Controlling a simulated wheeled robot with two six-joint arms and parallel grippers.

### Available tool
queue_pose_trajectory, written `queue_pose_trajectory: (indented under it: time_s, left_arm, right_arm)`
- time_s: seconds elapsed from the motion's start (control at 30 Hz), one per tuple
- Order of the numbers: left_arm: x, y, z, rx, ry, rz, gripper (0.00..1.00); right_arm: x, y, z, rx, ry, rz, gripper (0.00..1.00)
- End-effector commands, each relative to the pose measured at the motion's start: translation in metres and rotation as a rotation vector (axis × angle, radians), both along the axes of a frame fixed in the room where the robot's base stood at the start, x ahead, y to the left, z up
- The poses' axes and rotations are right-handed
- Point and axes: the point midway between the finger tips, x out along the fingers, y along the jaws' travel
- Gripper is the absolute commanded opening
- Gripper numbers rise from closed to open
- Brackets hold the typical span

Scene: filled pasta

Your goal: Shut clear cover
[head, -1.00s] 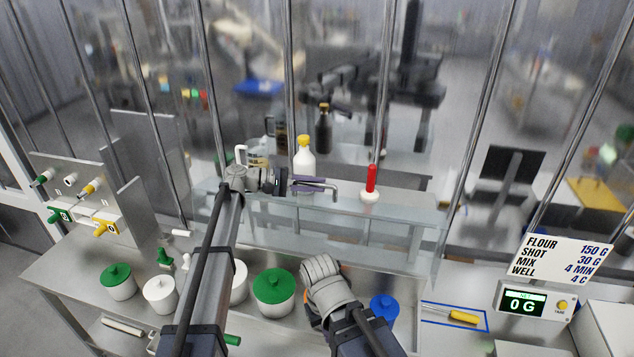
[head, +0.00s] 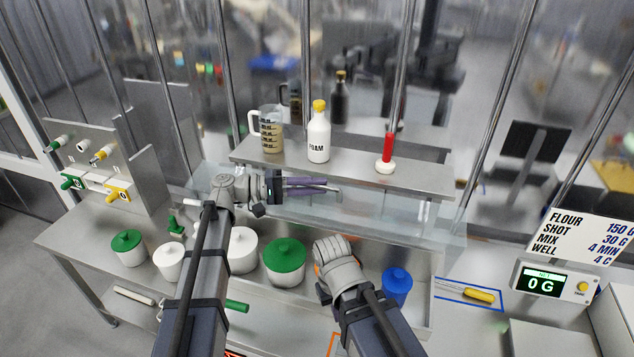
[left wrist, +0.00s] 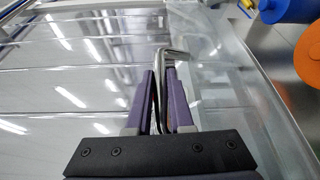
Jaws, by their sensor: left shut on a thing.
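The clear cover (head: 375,217) is a see-through panel, tilted over the steel bin of lidded pots, below the back shelf. Its edges are faint. My left gripper (head: 330,188) has its purple fingers shut on the cover's bent metal handle (head: 339,193). In the left wrist view, my left gripper (left wrist: 160,75) has a finger on each side of the handle (left wrist: 157,85), and the clear cover (left wrist: 75,65) shows reflections. My right arm's wrist is over the bin's front, and its fingers are not visible.
On the back shelf (head: 350,168) stand a measuring jug (head: 271,135), a white bottle (head: 319,140) and a red-handled tool (head: 387,155). Pots with green lids (head: 285,252) and a blue-lidded pot (head: 397,283) are below. A scale (head: 548,284) is at the right.

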Motion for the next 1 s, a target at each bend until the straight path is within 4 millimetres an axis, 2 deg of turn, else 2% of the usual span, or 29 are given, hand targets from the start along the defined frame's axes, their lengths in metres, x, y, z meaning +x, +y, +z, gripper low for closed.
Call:
queue_pose_trajectory:
  time_s: [0.37, 0.4, 0.63, 0.87, 1.0]
  left_arm:
    - [0.0, 0.0, -0.001, 0.004, 0.002, 0.0, 0.0]
    - [0.0, 0.0, -0.001, 0.003, 0.002, 0.0, 0.24]
    - [0.0, 0.0, -0.001, 0.002, 0.001, 0.0, 0.5]
    - [0.0, 0.001, -0.001, 0.001, 0.001, 0.0, 0.5]
    - [-0.001, 0.012, 0.0, 0.001, 0.001, 0.002, 0.5]
  right_arm:
    - [0.0, 0.0, 0.0, 0.0, 0.0, 0.0, 0.0]
    - [0.0, 0.0, 0.0, 0.0, 0.0, 0.0, 0.0]
    - [0.0, 0.0, 0.0, 0.0, 0.0, 0.0, 0.0]
    - [0.0, 0.0, 0.0, 0.0, 0.0, 0.0, 0.0]
    - [0.0, 0.0, 0.0, 0.0, 0.0, 0.0, 0.0]
